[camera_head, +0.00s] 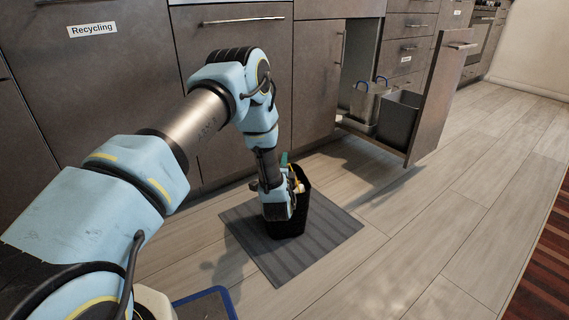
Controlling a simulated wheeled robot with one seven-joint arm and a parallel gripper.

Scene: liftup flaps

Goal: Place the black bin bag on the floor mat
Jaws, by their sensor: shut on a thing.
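The black bin bag (300,215) looks like an upright, open-topped black container, with small yellow, white and green items showing at its top. It stands over the middle of the grey floor mat (330,247), and its base appears to be at the mat, though I cannot tell for sure that it touches. My gripper (279,205) points down at the bag's near left side and is shut on it. My wrist hides the left part of the bag and the fingertips.
A pulled-out drawer (436,100) at the right holds a grey bin (400,119) and a lighter bin with blue handles (364,104). Closed cabinets, one labelled Recycling (92,30), stand behind the mat. The wooden floor (440,220) to the right is clear. A striped rug (545,260) lies at the right edge.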

